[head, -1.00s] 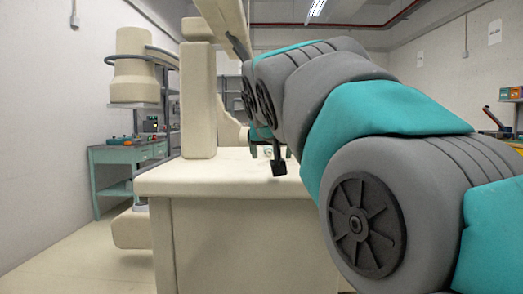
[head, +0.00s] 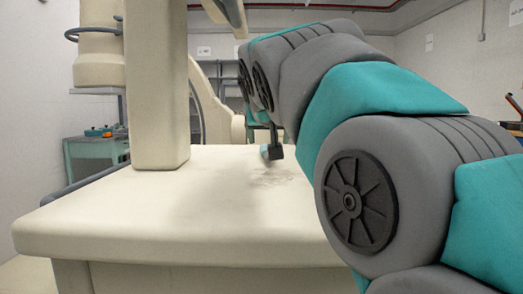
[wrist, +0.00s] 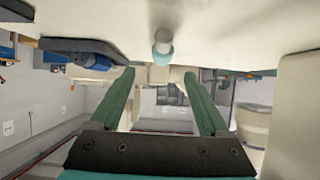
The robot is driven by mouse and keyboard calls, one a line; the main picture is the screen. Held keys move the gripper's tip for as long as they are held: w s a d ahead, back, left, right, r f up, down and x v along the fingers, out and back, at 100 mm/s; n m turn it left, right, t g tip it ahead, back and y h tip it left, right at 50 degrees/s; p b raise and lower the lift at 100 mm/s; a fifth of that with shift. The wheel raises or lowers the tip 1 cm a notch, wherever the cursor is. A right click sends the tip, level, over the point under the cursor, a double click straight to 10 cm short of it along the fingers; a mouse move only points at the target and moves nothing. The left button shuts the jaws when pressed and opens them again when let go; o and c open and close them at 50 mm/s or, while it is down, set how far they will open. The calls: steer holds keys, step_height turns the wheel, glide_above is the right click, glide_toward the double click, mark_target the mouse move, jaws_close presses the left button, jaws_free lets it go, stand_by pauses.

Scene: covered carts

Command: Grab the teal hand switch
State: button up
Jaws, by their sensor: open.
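In the head view my gripper (head: 274,148) hangs low over the far part of the table, partly hidden by my arm. A small pale-teal shape beside it seems to be the switch.
The cream table (head: 150,225) is broad and mostly bare, with faint thin lines on its top near my gripper. A thick cream column (head: 156,90) rises at its left. A teal cart (head: 95,150) stands at the back left. My arm blocks the right side.

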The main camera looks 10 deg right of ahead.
mark_target(263, 149)
steer(key=x, duration=0.7)
steer(key=shift+w+a+f, duration=0.15)
steer(key=shift+w, duration=0.1)
jaws_close()
stand_by(0.4)
